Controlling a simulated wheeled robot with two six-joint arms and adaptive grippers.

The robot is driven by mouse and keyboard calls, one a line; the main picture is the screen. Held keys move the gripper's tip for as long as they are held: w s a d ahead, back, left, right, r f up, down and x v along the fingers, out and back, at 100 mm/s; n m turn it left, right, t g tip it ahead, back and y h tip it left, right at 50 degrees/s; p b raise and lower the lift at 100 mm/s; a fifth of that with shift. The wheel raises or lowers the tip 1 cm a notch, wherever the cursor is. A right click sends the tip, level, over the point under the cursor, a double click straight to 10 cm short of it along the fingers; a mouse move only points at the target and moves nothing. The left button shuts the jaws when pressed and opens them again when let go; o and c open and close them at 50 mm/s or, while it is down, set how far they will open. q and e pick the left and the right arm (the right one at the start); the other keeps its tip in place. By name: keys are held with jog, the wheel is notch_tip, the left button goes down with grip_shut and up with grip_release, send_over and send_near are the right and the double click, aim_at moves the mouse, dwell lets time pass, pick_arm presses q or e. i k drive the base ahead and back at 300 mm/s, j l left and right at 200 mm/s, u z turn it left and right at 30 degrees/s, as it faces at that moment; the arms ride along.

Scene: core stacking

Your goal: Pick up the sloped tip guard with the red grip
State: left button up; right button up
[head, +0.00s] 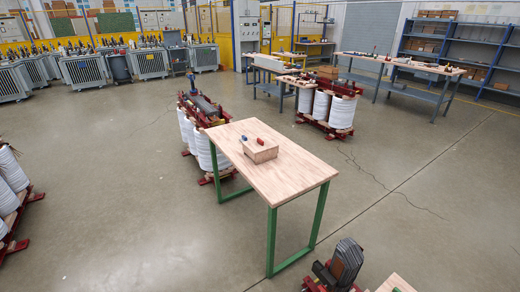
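A wooden table with green legs (290,185) stands in the middle of the head view. Near its far end is a wooden block or box (262,154). A small red piece (260,141) shows on top of the block, and a small blue piece (244,138) shows at its left top edge. The red piece may be the red grip of the sloped tip guard, but it is too small to tell its shape. Neither of my grippers is in view.
White coils with dark cores on red frames (202,145) stand behind the table, close to its far left corner. A dark core (346,262) is at the bottom right, near another tabletop (396,284). More coils (10,200) stand at the left edge. The floor left of the table is clear.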

aim_at(261, 151)
jog(key=i+j, duration=0.45)
jog(key=i+j+z, duration=0.15)
jog(key=i+j, duration=0.75)
jog(key=j, duration=0.2)
jog(key=i+j+z, duration=0.1)
jog(key=i+j, duration=0.35)
jog(key=j, duration=0.15)
